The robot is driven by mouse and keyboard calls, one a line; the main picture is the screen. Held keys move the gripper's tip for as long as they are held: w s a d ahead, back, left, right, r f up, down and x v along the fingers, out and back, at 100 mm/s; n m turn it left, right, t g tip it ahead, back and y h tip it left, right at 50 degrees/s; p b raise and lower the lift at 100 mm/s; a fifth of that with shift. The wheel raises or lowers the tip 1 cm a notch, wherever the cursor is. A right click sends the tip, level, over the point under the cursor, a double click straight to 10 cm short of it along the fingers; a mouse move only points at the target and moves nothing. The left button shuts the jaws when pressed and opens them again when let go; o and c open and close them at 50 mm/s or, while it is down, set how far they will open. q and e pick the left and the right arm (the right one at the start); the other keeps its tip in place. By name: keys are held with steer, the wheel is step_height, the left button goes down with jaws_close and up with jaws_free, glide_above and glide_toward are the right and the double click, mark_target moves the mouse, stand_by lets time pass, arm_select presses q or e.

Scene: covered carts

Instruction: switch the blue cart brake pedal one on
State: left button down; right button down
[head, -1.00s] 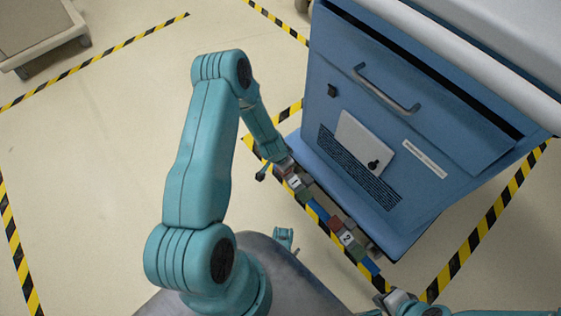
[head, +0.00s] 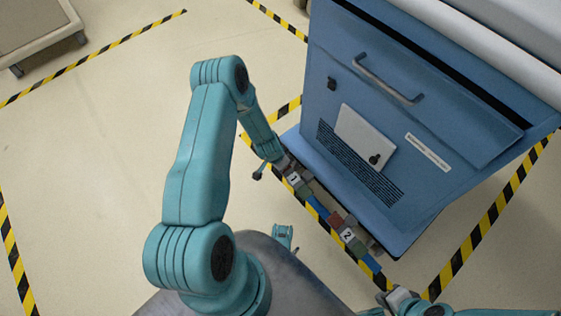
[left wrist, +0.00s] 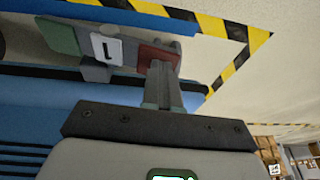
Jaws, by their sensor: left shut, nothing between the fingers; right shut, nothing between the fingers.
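The blue cart (head: 400,120) stands at the right in the head view. Brake pedal one (head: 294,179), with a white plate marked 1, sits low along its front edge. Its red end (left wrist: 158,57), number plate (left wrist: 107,49) and green end (left wrist: 60,36) show in the left wrist view. My left gripper (head: 284,164) is shut and empty at the red end; its fingers (left wrist: 160,82) overlap that end in the left wrist view, and contact is unclear. Pedal two (head: 347,235) lies further right. My right gripper (head: 389,298) is shut and empty near the bottom edge.
The cart front has a drawer handle (head: 388,80) and a pale panel (head: 364,138). Yellow and black tape (head: 485,220) marks the floor around it. Another cart (head: 35,35) stands at the top left. The floor at left is clear.

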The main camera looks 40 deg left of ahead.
arm_select(q)
steer(key=shift+a+f, duration=0.75)
steer(key=shift+f, duration=0.3)
steer(key=shift+a+f, duration=0.25)
steer(key=shift+f, duration=0.25)
steer(key=shift+w, duration=0.1)
steer(key=s+a+r+p, duration=0.1)
steer(key=a+r+p, duration=0.1)
steer(key=r, duration=0.4)
steer(key=s+a+r+p, duration=0.1)
steer(key=a+r+p, duration=0.1)
steer(key=r+p, duration=0.3)
steer(key=shift+s+a+r, duration=0.3)
steer(key=shift+a+r, duration=0.05)
steer(key=shift+r, duration=0.6)
